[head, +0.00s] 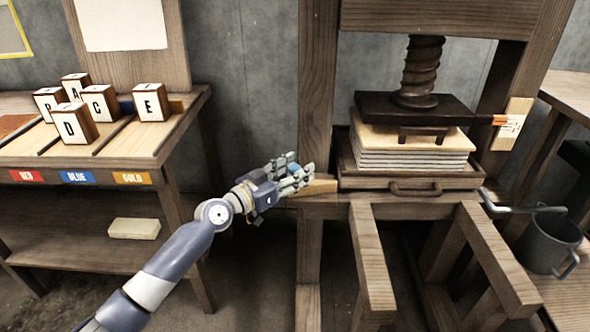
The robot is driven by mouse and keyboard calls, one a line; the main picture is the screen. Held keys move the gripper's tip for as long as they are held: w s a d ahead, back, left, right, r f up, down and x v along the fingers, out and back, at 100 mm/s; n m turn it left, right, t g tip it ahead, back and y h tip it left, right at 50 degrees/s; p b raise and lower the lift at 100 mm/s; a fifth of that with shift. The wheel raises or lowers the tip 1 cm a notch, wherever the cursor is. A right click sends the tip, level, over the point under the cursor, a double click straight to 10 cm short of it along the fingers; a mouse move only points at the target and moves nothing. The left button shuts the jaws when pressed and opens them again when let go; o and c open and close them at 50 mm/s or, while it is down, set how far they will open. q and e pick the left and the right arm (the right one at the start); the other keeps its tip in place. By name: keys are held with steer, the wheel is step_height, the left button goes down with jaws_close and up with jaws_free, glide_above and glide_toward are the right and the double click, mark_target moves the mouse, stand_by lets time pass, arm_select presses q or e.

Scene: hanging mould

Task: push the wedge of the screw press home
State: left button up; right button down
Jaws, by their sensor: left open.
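The screw press has a dark screw (421,72) above a black plate (412,108) and a wooden frame with a left post (318,90). A light wooden wedge (322,187) sits at the foot of the left post, at bed height. My left gripper (303,177) is open, with its fingers at the wedge's left part and hiding some of it. I cannot tell whether the fingers touch it. A small blue patch shows among the fingers. My right gripper is not in view.
A paper stack (412,155) lies under the plate, in a tray with a handle (415,189). A grey metal can (548,242) stands at the right. A left table (150,140) carries lettered blocks (151,102); a pale block (134,228) lies on its lower shelf.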

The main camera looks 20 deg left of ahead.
mark_target(323, 183)
arm_select(q)
steer(key=shift+c, duration=0.2)
jaws_close()
steer(key=shift+d, duration=0.25)
steer(key=d, duration=0.2)
steer(key=w+d+p, duration=0.1)
steer(key=d, duration=0.1)
steer(key=d+p, duration=0.1)
steer(key=d, duration=0.1)
steer(key=shift+w+r, duration=0.1)
steer(key=shift+w, duration=0.3)
steer(key=shift+c, duration=1.4)
jaws_free()
steer(key=o, duration=0.3)
steer(key=shift+d, duration=0.2)
